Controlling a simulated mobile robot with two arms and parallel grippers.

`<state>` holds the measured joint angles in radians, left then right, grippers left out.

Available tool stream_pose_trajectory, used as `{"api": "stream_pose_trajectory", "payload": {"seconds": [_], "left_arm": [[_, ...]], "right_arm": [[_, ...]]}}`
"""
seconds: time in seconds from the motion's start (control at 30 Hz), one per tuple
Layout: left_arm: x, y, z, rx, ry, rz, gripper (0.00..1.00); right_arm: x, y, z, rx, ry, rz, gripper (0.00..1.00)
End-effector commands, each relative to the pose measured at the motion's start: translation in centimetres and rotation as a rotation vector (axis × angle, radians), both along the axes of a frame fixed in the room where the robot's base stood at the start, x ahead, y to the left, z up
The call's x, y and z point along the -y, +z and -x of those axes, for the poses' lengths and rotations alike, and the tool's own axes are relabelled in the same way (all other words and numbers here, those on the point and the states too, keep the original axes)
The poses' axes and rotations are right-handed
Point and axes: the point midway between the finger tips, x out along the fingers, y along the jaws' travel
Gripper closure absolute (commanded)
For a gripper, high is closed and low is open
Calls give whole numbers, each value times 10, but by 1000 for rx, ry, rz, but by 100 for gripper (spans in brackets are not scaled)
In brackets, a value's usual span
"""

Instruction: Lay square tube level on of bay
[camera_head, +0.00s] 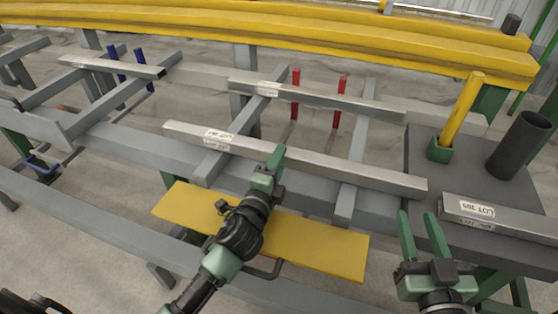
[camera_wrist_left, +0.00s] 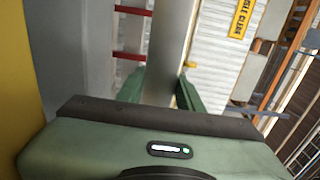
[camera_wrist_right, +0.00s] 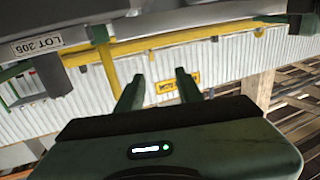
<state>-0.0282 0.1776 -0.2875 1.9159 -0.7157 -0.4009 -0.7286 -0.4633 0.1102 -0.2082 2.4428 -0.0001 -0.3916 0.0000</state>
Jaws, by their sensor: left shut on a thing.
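A long grey square tube (camera_head: 330,168) with a white label near its left end runs across two grey support arms, in front of the red posts (camera_head: 337,100). I cannot tell whether it touches the arms or hangs just above them. My left gripper (camera_head: 274,160) is shut on this tube near its middle. In the left wrist view the tube (camera_wrist_left: 170,45) passes between the fingers (camera_wrist_left: 160,90). Another labelled tube (camera_head: 350,103) lies farther back by the red posts. My right gripper (camera_head: 424,232) is open and empty, left of the tube marked LOT (camera_head: 520,222).
A third tube (camera_head: 110,66) lies at the blue posts (camera_head: 145,68), back left. A yellow plate (camera_head: 320,250) is below my left arm. A grey table (camera_head: 425,150) at right carries a yellow post (camera_head: 462,110) and dark cylinder (camera_head: 518,145). Yellow beams (camera_head: 300,38) cross behind.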

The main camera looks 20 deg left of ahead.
Motion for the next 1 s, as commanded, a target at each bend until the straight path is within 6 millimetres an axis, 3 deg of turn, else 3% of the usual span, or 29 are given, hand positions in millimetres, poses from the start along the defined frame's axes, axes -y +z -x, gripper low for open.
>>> {"api": "stream_pose_trajectory", "payload": {"seconds": [0.47, 0.5, 0.53, 0.93, 1.0], "left_arm": [[0, -7, 0, -5, -1, 0, 100], [0, -11, 1, -15, 1, -1, 53], [0, -11, 1, -15, 1, -1, 44], [1, -11, 2, -19, 0, 0, 42], [1, -8, 2, -19, 0, 0, 42]], "right_arm": [[-1, 7, 0, 44, 1, -12, 64], [-1, 7, 0, 44, 1, -11, 64], [-1, 7, 0, 44, 2, -11, 64], [-1, 4, 0, 29, 2, -9, 64], [1, -6, 2, -16, -2, 3, 64]]}}
